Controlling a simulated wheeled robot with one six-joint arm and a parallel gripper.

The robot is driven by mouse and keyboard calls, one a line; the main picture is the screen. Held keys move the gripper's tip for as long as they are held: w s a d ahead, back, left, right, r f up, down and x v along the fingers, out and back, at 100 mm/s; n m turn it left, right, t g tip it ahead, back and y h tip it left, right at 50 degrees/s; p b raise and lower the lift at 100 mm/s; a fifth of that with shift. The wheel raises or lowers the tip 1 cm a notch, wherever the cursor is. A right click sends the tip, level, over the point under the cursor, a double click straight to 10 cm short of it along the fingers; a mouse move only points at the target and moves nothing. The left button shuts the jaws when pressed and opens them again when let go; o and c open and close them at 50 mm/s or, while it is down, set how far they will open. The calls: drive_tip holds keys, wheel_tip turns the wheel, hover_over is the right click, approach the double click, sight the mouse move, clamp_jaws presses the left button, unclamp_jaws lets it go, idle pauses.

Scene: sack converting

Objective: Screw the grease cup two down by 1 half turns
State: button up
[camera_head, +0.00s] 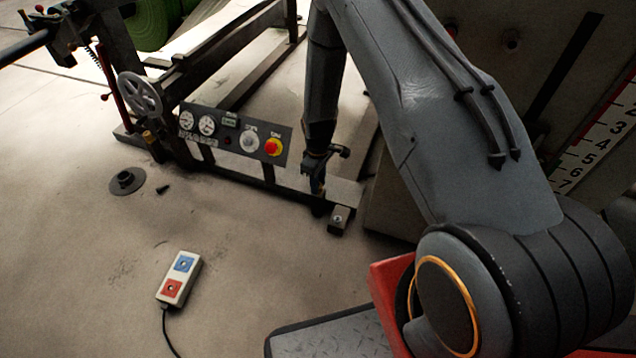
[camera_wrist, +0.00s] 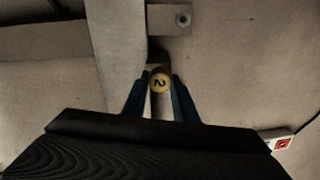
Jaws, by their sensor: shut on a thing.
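Grease cup two (camera_wrist: 160,83) is a small round brass-yellow cap marked with a dark 2. It shows in the wrist view between the two fingers of my gripper (camera_wrist: 160,98), which are shut on it from both sides. In the head view my gripper (camera_head: 317,192) points down at the near right end of the machine's low frame (camera_head: 255,185). There the cup is hidden behind my gripper.
A bolted foot bracket (camera_head: 340,219) sits close beside my gripper. A control panel (camera_head: 232,138) with dials and a red knob stands left of it. A corded pendant (camera_head: 178,278) and a dark flanged disc (camera_head: 126,182) lie on the floor. Open floor lies in front.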

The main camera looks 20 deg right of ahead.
drive_tip(key=shift+m+p, duration=0.75)
drive_tip(key=shift+m, duration=0.85)
drive_tip(key=o, duration=1.1)
drive_tip(key=shift+r, duration=0.1)
wheel_tip(320, 180, up, 8)
drive_tip(key=shift+f+p, duration=0.15)
drive_tip(key=shift+p, duration=1.05)
